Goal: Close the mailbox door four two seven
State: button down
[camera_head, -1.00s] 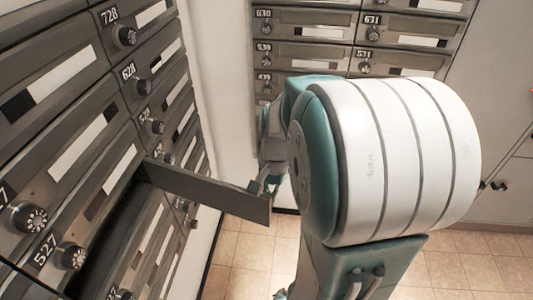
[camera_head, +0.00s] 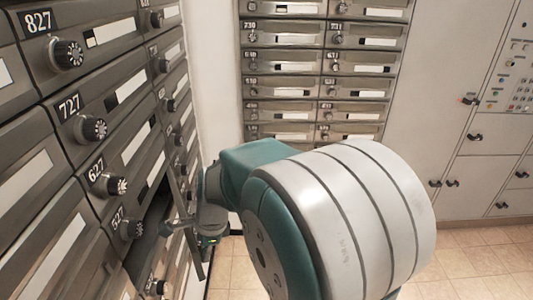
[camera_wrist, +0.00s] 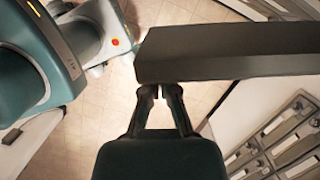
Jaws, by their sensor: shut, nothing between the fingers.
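The open mailbox door (camera_head: 190,235) is a dark, narrow panel sticking out from the left mailbox bank. A dark opening (camera_head: 150,235) shows beside it, below the door marked 527 (camera_head: 118,215). I cannot read a 427 label. My gripper (camera_head: 168,229) is at the door in the head view, partly hidden by my own arm. In the wrist view the door is a wide dark slab (camera_wrist: 235,66) across the top. My gripper (camera_wrist: 160,90) is shut and empty, its fingertips at the slab's lower edge. They look close to or touching it.
Mailboxes 627 (camera_head: 105,180), 727 (camera_head: 85,125) and 827 (camera_head: 55,50) are shut above, with knobs projecting. A second mailbox bank (camera_head: 312,80) stands at the back. Grey cabinets (camera_head: 475,150) stand at the right. The tiled floor (camera_head: 470,270) is clear there.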

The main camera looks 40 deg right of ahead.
jog(key=w+a, duration=0.2)
jog(key=a, duration=0.4)
jog(key=shift+m, duration=0.3)
